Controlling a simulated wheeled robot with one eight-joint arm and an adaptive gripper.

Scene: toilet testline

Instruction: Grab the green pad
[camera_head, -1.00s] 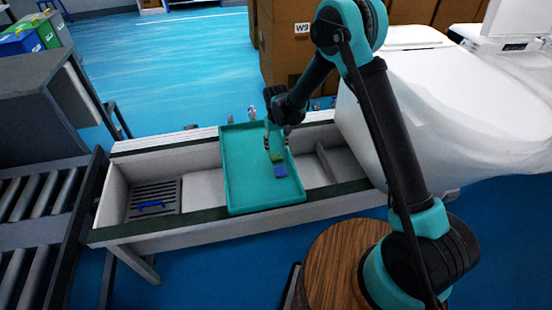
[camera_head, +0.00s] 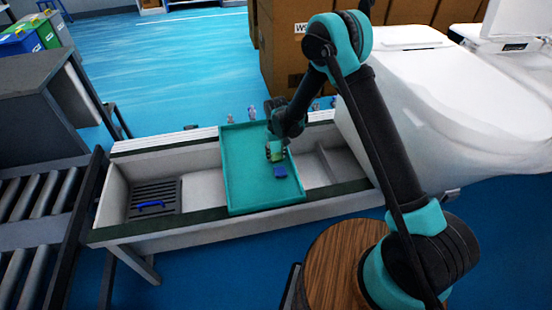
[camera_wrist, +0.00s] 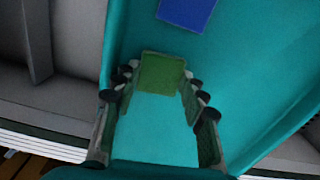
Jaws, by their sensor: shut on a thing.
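The green pad (camera_wrist: 162,73) is a small green block between the fingertips of my gripper (camera_wrist: 160,82) in the wrist view. My gripper is shut on it, with a finger at each side. In the head view the green pad (camera_head: 275,155) shows small at the tips of my gripper (camera_head: 275,149), over the teal tray (camera_head: 245,180). I cannot tell whether the pad is clear of the tray floor. The blue pad (camera_head: 280,171) lies on the tray just nearer the camera; it also shows at the top of the wrist view (camera_wrist: 187,10).
The tray sits across a long white trough (camera_head: 200,185) with dividers and raised edges. A dark grate (camera_head: 155,193) with a blue item lies at its left end. A white toilet (camera_head: 440,95) stands close on the right. Cardboard boxes (camera_head: 290,60) stand behind.

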